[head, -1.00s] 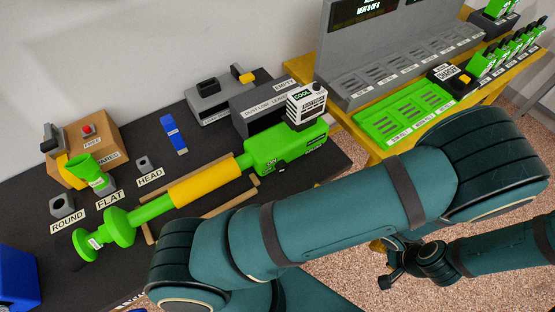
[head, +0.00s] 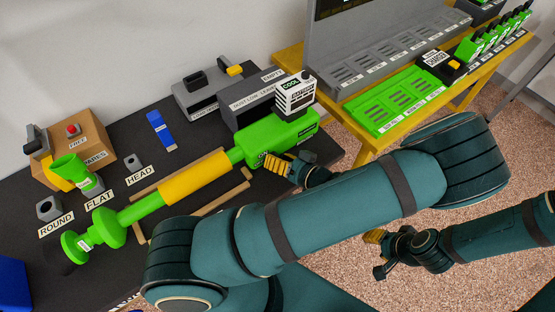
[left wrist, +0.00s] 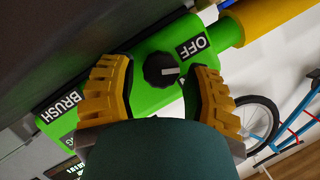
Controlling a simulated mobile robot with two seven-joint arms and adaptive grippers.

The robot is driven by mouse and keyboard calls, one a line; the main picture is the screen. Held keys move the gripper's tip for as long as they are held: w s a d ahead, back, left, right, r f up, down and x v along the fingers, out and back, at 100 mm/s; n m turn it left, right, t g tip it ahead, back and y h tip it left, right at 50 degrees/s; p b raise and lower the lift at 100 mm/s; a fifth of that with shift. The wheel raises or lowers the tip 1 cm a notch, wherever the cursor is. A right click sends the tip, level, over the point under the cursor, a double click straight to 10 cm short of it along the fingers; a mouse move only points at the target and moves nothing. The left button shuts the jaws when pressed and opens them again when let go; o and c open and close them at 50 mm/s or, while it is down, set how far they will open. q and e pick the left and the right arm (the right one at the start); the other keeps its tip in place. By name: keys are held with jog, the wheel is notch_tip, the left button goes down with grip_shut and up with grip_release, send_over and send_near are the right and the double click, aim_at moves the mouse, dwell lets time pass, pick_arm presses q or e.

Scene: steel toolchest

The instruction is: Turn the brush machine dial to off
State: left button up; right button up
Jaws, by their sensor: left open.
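The green brush machine (head: 275,140) lies on the dark bench with a yellow sleeve and a white-labelled block on top. Its black dial (left wrist: 160,70) shows in the left wrist view, with a white mark pointing right. The OFF label (left wrist: 192,47) is up and right of the dial; the BRUSH label (left wrist: 58,107) is at lower left. My left gripper (head: 268,161) is open at the machine's near side. In the left wrist view its yellow fingers (left wrist: 156,76) stand on either side of the dial; contact is unclear. My right gripper (head: 376,252) hangs beyond the bench; its opening is unclear.
Wooden strips (head: 228,195) flank the machine. A grey bin (head: 255,100) and a grey box (head: 205,92) stand behind it. A blue object (head: 160,130) and a cardboard box (head: 78,145) are further left. A yellow table (head: 362,150) stands at right.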

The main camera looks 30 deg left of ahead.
pick_arm(q)
jog(key=shift+a, duration=0.2)
grip_shut()
jog(key=shift+s+n+t+p, duration=0.1)
jog(key=shift+n+t+p, duration=0.3)
jog(key=shift+n, duration=0.2)
jog(key=shift+n+t+h, duration=0.6)
jog(key=shift+n+h, duration=0.1)
jog(key=shift+n, duration=0.4)
